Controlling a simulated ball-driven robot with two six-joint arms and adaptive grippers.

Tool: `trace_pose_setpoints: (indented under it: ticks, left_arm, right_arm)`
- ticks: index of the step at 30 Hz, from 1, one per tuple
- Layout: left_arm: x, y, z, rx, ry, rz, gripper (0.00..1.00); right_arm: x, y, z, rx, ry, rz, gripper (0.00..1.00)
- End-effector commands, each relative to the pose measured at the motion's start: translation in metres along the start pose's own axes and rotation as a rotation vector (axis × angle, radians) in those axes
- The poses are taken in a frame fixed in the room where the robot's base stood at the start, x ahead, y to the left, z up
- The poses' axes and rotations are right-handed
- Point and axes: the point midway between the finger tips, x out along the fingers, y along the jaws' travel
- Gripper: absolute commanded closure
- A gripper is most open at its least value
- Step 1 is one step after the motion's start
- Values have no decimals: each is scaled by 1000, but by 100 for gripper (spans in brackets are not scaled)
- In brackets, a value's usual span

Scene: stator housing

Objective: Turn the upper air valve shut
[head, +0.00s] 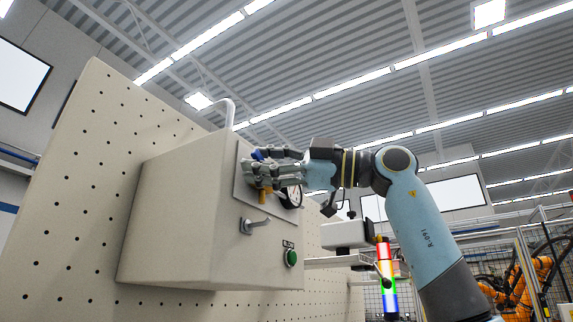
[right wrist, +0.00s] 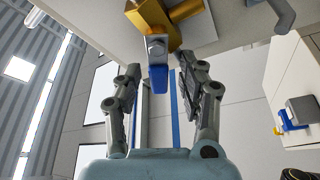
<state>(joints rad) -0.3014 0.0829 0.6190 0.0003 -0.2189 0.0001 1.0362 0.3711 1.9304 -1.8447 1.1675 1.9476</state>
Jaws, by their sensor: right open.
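The upper air valve has a brass body (right wrist: 178,14) and a blue handle (right wrist: 158,84). In the right wrist view the handle points down from its metal nut, toward the palm. My right gripper (right wrist: 160,68) is open, with one finger on each side of the handle and a visible gap to both. In the head view my right gripper (head: 262,172) is at the panel face of the beige box. The blue handle (head: 258,154) shows partly behind the fingers, and some brass (head: 264,196) shows below them. My left gripper is not in view.
The beige box (head: 180,215) on the pegboard (head: 85,150) carries a gauge (head: 292,196) near the gripper, a grey lever (head: 255,224) and a green button (head: 291,258) lower down. The right wrist view shows another blue-handled fitting (right wrist: 292,122) at right.

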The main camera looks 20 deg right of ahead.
Motion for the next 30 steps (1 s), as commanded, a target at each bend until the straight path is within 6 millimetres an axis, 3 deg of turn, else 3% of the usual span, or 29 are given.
trace_pose_setpoints:
  ticks: [15,21,30]
  left_arm:
    - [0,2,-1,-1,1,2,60]
    - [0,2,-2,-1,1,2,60]
    - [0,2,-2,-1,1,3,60]
  right_arm:
    - [-89,-1,2,-1,-9,-5,60]
    - [-107,-1,1,-1,-4,-4,60]
    - [-114,0,0,1,0,-1,60]
